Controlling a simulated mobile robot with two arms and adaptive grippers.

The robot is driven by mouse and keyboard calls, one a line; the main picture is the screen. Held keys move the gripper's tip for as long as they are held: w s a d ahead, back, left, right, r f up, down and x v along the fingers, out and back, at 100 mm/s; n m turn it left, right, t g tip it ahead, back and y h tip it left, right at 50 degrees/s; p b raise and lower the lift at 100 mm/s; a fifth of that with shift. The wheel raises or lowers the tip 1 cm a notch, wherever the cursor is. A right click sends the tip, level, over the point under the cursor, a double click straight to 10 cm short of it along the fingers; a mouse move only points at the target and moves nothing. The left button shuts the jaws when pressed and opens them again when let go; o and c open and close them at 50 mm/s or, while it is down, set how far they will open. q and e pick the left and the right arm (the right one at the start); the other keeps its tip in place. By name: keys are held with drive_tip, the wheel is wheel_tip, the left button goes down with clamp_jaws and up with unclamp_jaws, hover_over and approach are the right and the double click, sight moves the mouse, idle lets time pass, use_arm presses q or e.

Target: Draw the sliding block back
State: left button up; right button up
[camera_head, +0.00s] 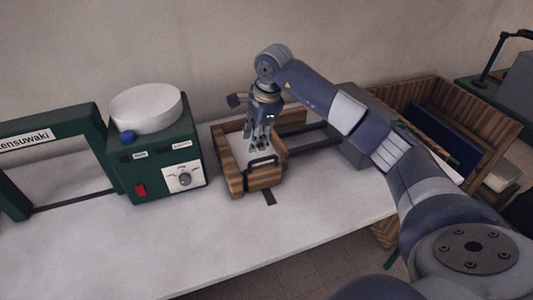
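A small wooden frame (222,150) stands on the pale worktop, with a wooden block (265,178) at its front. A black handle (263,160) shows on the block. A dark strip (268,198) lies in the worktop just in front of it. My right gripper (259,147) points down over the inside of the frame, just behind the handle. I cannot tell whether it touches the block or handle. Its fingers are small and dark here, so their opening is unclear. Part of the frame's back is hidden behind the gripper. My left gripper is not in view.
A green machine (165,165) with a white round top, red switch and dial stands to the left. Dark rails (315,137) run right of the frame, partly behind my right arm. A wooden crate (480,130) holds flat items at right. The front-left worktop (150,245) is clear.

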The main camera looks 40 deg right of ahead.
sight(267, 159)
drive_tip(key=d+h, duration=0.1)
drive_tip(key=d, duration=0.3)
drive_tip(key=p+x, duration=0.1)
drive_tip(key=x, duration=0.5)
drive_tip(key=s+p+x, duration=0.1)
drive_tip(key=x, duration=0.2)
drive_tip(key=shift+w+d+f+p, duration=0.1)
drive_tip(key=shift+f+p, duration=0.2)
drive_tip(key=shift+p, duration=0.05)
drive_tip(key=shift+c, duration=0.2)
clamp_jaws()
